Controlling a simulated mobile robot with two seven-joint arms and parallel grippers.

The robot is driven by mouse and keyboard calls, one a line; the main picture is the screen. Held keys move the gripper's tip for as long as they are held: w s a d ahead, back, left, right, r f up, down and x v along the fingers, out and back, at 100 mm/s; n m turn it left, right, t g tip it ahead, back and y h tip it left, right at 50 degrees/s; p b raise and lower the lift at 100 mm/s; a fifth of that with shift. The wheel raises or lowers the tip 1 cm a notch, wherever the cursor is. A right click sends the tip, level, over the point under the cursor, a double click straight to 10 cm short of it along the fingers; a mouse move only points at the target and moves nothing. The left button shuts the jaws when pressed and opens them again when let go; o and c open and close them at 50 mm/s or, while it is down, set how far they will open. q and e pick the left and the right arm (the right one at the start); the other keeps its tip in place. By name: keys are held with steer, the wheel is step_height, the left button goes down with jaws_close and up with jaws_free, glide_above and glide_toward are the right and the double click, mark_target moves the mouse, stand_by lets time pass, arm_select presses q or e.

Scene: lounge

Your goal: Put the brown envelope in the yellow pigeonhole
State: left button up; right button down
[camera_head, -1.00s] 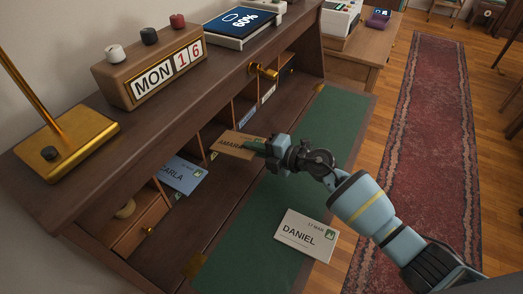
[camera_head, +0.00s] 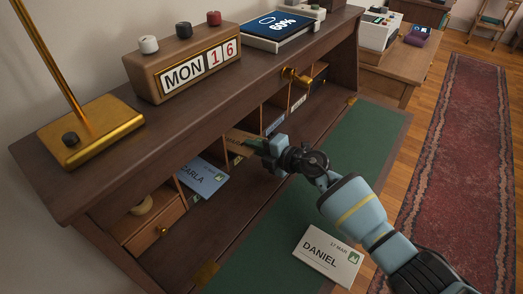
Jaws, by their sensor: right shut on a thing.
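My right gripper (camera_head: 264,147) is shut on the near end of the brown envelope (camera_head: 243,137). The envelope's far end reaches into one of the middle pigeonholes of the desk, and its lettering is mostly hidden. A small greenish-yellow label (camera_head: 236,158) shows just under the envelope; I cannot tell clearly which pigeonhole is the yellow one. My left gripper is not in view.
A blue CARLA envelope (camera_head: 202,178) sticks out of the pigeonhole to the left. A white DANIEL envelope (camera_head: 327,256) lies on the green desk mat (camera_head: 368,131). Wooden dividers stand close around the gripper. A calendar block (camera_head: 182,66) and brass lamp base (camera_head: 88,135) stand on top.

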steer(key=shift+w+a+f+b, duration=0.2)
steer(key=shift+w+a+b, duration=0.15)
steer(key=shift+a, duration=0.25)
steer(key=shift+w+a, duration=0.4)
steer(key=shift+a, duration=0.05)
steer(key=c, duration=1.3)
jaws_free()
steer(key=shift+f, duration=0.2)
